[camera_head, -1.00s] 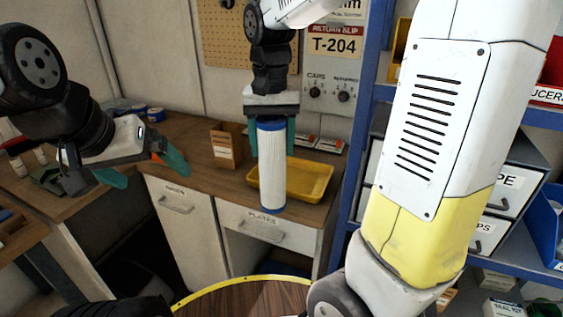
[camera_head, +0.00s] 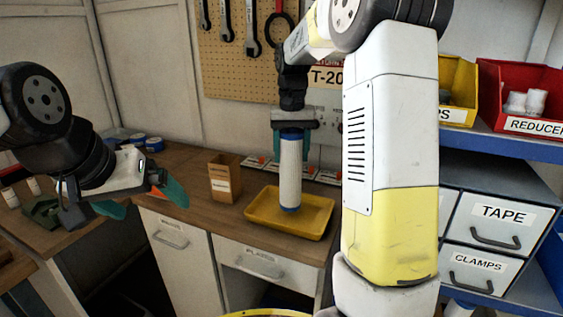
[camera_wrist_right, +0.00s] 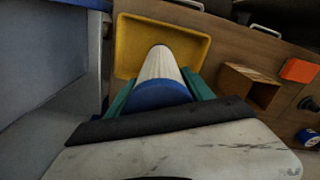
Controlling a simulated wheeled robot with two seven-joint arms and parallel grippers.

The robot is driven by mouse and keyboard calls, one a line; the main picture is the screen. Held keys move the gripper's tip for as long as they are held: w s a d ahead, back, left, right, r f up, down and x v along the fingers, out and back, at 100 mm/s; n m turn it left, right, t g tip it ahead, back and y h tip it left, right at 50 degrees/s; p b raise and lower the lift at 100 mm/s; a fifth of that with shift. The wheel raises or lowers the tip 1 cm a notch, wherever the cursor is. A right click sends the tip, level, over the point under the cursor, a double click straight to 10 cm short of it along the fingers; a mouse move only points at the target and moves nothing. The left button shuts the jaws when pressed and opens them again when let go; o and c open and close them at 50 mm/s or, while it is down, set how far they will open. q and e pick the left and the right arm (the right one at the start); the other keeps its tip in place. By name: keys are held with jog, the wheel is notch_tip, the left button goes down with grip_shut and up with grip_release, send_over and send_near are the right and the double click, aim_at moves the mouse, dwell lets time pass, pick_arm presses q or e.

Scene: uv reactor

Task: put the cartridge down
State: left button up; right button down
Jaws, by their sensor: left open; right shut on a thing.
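The cartridge (camera_head: 290,172) is a white pleated cylinder with blue end caps. My right gripper (camera_head: 292,133) is shut on its upper end and holds it upright, lower end down, over the yellow tray (camera_head: 262,219). Whether its lower end touches the tray floor I cannot tell. In the right wrist view the cartridge (camera_wrist_right: 160,72) stretches away between the teal fingers (camera_wrist_right: 161,92), toward the yellow tray (camera_wrist_right: 127,45). My left gripper (camera_head: 143,199) is open and empty at the left, in front of the counter.
A brown box (camera_head: 223,180) stands on the counter just left of the tray. Blue tape rolls (camera_head: 154,145) lie farther left. A blue shelf (camera_head: 500,148) with red and yellow bins and labelled drawers is at the right. Tools hang on a pegboard (camera_head: 232,70) behind.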

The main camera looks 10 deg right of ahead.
jog(key=shift+w+d+f, duration=0.1)
jog(key=shift+w+d, duration=0.15)
jog(key=shift+w, duration=0.1)
jog(key=shift+s+f, duration=0.1)
jog(key=shift+f, duration=1.75)
jog(key=shift+c, duration=2)
grip_release()
jog(key=shift+a, duration=0.1)
